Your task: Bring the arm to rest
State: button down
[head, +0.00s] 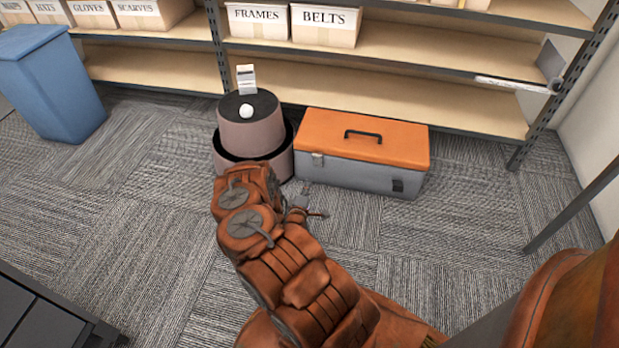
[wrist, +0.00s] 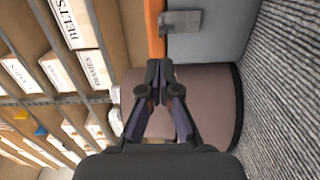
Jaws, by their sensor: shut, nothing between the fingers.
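My arm (head: 290,265) reaches forward from the lower right in the head view, over the carpet. Its end is near the round stool-like stand in that view, and the fingers are mostly hidden behind the arm there. In the wrist view my gripper (wrist: 159,75) is shut, with its fingertips together and nothing between them. Behind the fingers, the stand's mauve side (wrist: 215,105) fills the middle of the wrist view. I cannot tell how far the fingers are from it.
The mauve round stand (head: 250,135) bears a white ball (head: 246,111) and a small white box-like thing (head: 246,79). An orange-lidded toolbox (head: 410,150) stands to its right. Shelves (head: 400,60) with labelled boxes run behind. A blue bin (head: 52,85) stands left. Carpet at left centre is clear.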

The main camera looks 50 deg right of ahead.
jog(key=shift+s+a, duration=0.1)
jog(key=shift+a, duration=0.15)
